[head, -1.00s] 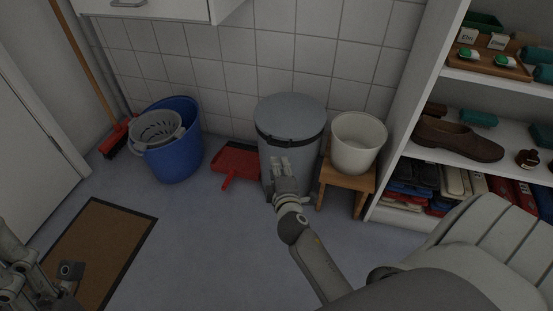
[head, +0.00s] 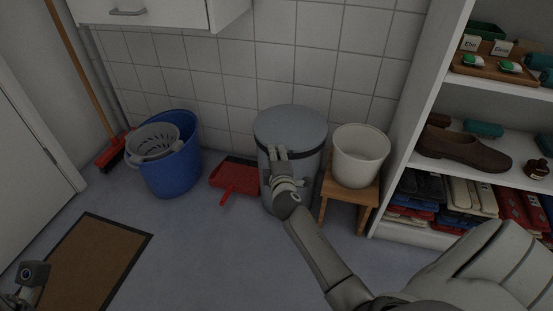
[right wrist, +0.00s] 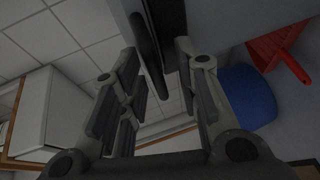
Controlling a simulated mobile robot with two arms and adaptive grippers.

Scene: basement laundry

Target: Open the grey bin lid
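The grey bin (head: 311,174) stands on the floor against the tiled wall. Its round grey lid (head: 290,124) lies flat and closed, with a dark band under its edge. My right gripper (head: 277,150) is at the front of the bin, level with that band. In the right wrist view, my right gripper (right wrist: 160,62) is open, and a dark bar (right wrist: 149,48) at the bin's rim lies between its fingertips. I cannot tell whether a finger touches it. Part of my left arm shows at the bottom left of the head view; its fingers cannot be made out.
A white bucket (head: 360,158) on a wooden stool (head: 349,190) stands close right of the bin. A red dustpan (head: 236,178) and a blue bucket (head: 172,176) are to its left. A white shelf unit (head: 412,228) stands further right.

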